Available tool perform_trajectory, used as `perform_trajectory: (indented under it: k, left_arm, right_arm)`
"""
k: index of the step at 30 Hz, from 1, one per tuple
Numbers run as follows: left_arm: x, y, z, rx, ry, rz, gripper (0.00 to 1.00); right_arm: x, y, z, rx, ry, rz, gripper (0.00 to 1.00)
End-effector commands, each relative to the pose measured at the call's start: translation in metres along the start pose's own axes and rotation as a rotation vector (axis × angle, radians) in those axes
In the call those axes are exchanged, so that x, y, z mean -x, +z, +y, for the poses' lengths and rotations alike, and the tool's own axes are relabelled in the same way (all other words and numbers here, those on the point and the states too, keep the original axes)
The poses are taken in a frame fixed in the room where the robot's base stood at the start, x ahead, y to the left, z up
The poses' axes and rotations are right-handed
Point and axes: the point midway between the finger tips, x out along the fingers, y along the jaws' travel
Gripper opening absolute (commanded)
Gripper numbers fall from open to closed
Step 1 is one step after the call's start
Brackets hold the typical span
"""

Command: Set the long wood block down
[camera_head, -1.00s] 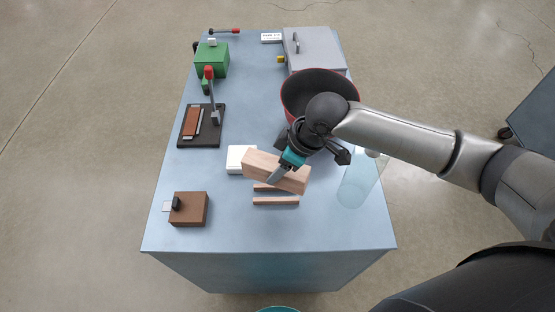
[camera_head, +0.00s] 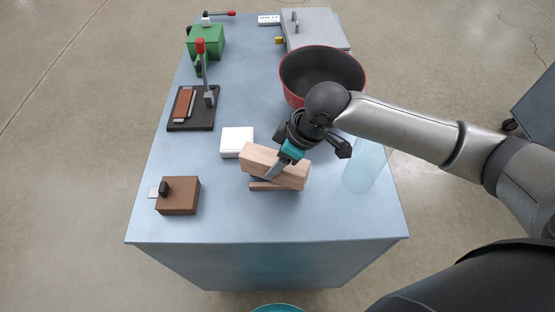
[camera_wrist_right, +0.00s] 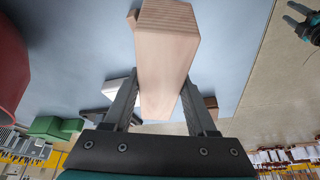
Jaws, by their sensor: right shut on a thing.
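The long wood block (camera_head: 262,160) is pale and sits between the fingers of my right gripper (camera_head: 272,172), which is shut on it. In the head view it is slightly tilted, its right end lower, just over a thin wood strip (camera_head: 262,186). I cannot tell whether it touches the strip. In the right wrist view the block (camera_wrist_right: 165,60) stretches away between both fingers of the gripper (camera_wrist_right: 157,95), its end grain showing at the top. Part of the block is hidden behind the fingers in the head view.
A white box (camera_head: 236,141) stands just left of the block. A brown box (camera_head: 178,196) is at front left, and a clear cylinder (camera_head: 364,168) at right. A red-rimmed dark bowl (camera_head: 322,72) stands behind the gripper. The table front (camera_head: 230,230) is clear.

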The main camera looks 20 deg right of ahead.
Motion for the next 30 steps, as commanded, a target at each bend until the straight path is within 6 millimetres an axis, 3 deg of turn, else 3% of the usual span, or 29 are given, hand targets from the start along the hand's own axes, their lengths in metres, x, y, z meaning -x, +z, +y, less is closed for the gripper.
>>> perform_trajectory:
  k: [24,25,30]
  left_arm:
    - [-0.003,0.001,0.0,0.0,0.0,-0.001,0.51]
    - [-0.003,0.001,0.0,0.0,0.0,-0.001,0.51]
    - [-0.003,0.001,0.0,0.0,0.0,-0.002,0.51]
  right_arm:
    - [-0.011,0.004,0.0,0.001,0.0,0.002,0.0]
    - [-0.011,0.004,0.0,0.001,0.0,0.002,0.59]
    - [-0.011,0.004,0.0,0.001,0.0,0.002,0.79]
